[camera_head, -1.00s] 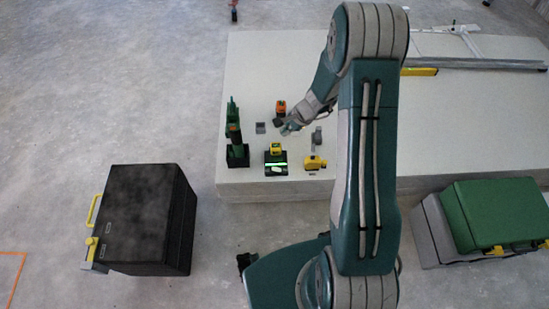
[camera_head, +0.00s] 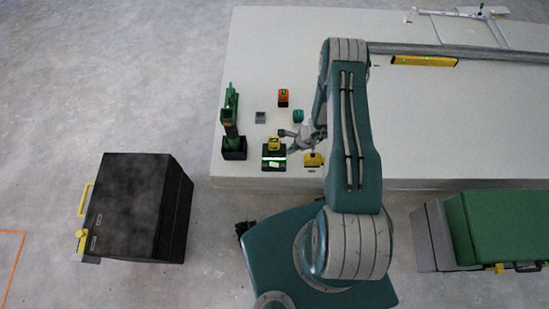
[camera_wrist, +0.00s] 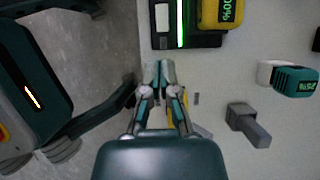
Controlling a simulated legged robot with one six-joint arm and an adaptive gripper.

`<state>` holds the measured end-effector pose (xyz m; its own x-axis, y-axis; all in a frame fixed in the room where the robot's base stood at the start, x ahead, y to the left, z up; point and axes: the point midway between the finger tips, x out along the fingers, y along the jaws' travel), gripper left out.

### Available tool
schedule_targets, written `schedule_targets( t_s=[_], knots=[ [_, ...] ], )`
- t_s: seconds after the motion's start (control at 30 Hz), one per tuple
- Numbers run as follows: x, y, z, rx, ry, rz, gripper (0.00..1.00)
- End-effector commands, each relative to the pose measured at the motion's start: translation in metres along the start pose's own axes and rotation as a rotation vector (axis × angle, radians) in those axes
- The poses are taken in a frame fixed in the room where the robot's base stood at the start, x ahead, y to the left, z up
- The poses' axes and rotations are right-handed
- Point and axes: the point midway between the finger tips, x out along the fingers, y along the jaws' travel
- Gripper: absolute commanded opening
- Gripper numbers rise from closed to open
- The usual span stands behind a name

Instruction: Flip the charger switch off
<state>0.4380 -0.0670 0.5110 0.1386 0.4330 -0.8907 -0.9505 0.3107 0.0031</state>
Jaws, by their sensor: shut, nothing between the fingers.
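The black charger (camera_head: 264,164) stands near the front edge of the pale slab with a yellow battery (camera_head: 274,143) on it. In the wrist view the charger (camera_wrist: 205,40) is at the top, cut off by the frame, with a lit green strip (camera_wrist: 180,22). The yellow battery (camera_wrist: 221,12) beside the strip has a green readout. A small pale rectangle (camera_wrist: 162,17) sits on the charger; I cannot tell whether it is the switch. My gripper (camera_wrist: 158,68) is shut and empty, its tips just short of the charger's edge. In the head view my gripper (camera_head: 290,140) is beside the yellow battery.
A green tool (camera_head: 231,125), an orange battery (camera_head: 283,98), a teal battery (camera_head: 298,116) and a grey block (camera_head: 260,117) stand around the charger. A yellow item (camera_head: 313,160) is close on its right. A black case (camera_head: 135,210) is on the floor at left.

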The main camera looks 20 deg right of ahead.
Motion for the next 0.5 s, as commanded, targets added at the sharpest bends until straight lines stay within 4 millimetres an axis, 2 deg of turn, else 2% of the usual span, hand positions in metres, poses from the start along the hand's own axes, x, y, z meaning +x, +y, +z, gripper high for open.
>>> schedule_targets(
  t_s=[0.3, 0.5],
  knots=[
    [0.001, -0.001, -0.001, -0.001, -0.003, 0.0, 0.0],
    [0.025, 0.0, -0.001, -0.002, -0.003, 0.003, 0.0]
  ],
)
